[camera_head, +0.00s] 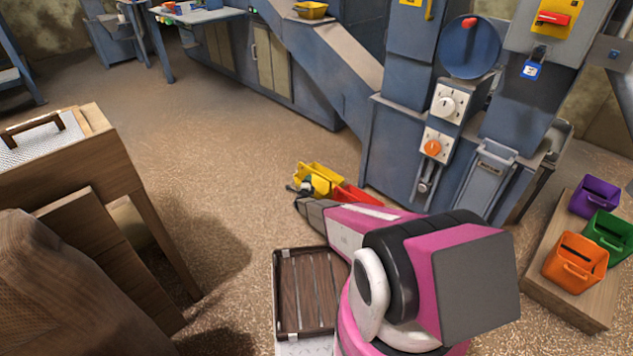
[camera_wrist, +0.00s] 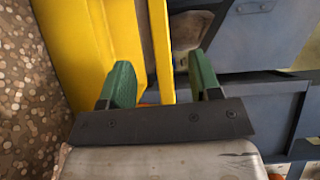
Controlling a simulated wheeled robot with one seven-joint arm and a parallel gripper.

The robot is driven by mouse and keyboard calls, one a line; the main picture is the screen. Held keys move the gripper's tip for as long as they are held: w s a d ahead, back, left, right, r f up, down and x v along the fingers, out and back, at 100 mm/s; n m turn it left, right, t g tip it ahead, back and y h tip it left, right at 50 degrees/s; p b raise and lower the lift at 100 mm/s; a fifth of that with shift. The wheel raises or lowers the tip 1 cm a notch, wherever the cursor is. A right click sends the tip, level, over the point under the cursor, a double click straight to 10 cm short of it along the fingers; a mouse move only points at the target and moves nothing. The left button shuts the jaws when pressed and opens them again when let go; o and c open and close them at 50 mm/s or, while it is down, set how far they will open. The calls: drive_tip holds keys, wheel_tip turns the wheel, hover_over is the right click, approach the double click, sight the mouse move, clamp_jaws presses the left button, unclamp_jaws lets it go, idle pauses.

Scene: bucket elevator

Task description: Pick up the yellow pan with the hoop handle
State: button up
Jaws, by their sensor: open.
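The yellow pan (camera_head: 320,177) is on the floor near the foot of the blue machine, partly hidden by my arm. In the wrist view its yellow side (camera_wrist: 95,45) fills the upper left. A narrow upright yellow strip of it shows between the two green fingers of my gripper (camera_wrist: 162,82). I cannot tell whether this strip is the hoop handle or a wall edge. The fingers are apart, one on each side of the strip, with a gap to the right finger. In the head view the gripper is small and unclear at the pan's left end.
A red pan (camera_head: 355,196) lies right beside the yellow one. A slatted crate (camera_head: 277,290) stands in front. Purple (camera_head: 594,196), green (camera_head: 608,236) and orange (camera_head: 574,262) buckets stand on a wooden platform at right. Another yellow pan (camera_head: 311,10) sits up on the machine.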

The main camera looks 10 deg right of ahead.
sight(313, 172)
drive_tip(key=shift+m, duration=0.3)
drive_tip(key=x, duration=1.1)
drive_tip(key=shift+w+f, duration=0.1)
clamp_jaws()
